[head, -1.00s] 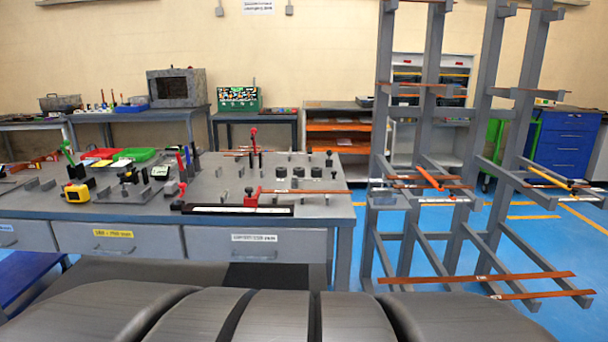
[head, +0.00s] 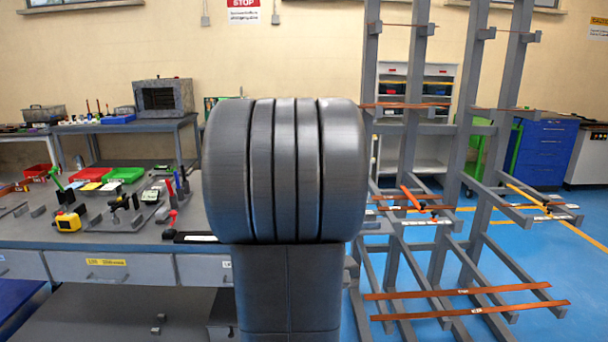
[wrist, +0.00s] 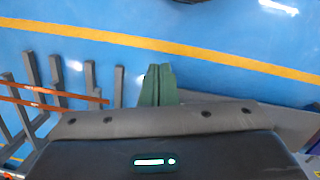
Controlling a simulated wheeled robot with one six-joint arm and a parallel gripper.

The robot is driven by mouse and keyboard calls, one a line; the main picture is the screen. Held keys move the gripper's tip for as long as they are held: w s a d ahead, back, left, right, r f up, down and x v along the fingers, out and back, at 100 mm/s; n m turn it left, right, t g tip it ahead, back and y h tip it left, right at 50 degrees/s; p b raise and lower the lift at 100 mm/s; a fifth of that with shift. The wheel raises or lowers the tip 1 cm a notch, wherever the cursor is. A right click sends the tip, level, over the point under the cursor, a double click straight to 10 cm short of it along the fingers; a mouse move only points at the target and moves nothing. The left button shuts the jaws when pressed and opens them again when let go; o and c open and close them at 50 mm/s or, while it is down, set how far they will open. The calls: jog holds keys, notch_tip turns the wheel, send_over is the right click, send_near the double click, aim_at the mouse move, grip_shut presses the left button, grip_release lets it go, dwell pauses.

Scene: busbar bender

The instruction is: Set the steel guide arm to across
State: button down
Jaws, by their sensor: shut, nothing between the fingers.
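I cannot make out the steel guide arm in the current views. The right half of the grey workbench (head: 30,236), with its bending fixtures, is hidden behind my raised dark arm in the head view. My gripper (wrist: 158,70) shows in the wrist view as two dark green fingers pressed together, with nothing between them. It is over blue floor, with no bench fixture close to it in that view. In the head view the gripper is hidden.
The bench's left part holds a yellow tool (head: 68,222), a green tray (head: 124,175) and small fixtures. A grey rack (head: 366,60) with copper bars (head: 460,291) stands at right; its bars also show in the wrist view (wrist: 50,102). Blue floor lies open beyond it.

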jog(key=w+r+n+p, duration=0.1)
jog(key=w+r+p, duration=0.3)
jog(key=w, duration=0.5)
jog(key=w+r+n+g+p, duration=0.1)
jog(key=w+r+p, duration=0.3)
jog(key=w+r, duration=0.3)
jog(key=shift+w+a+n+h, duration=0.3)
jog(key=shift+w+a, duration=0.05)
jog(key=shift+w, duration=0.75)
jog(key=shift+w+r, duration=0.1)
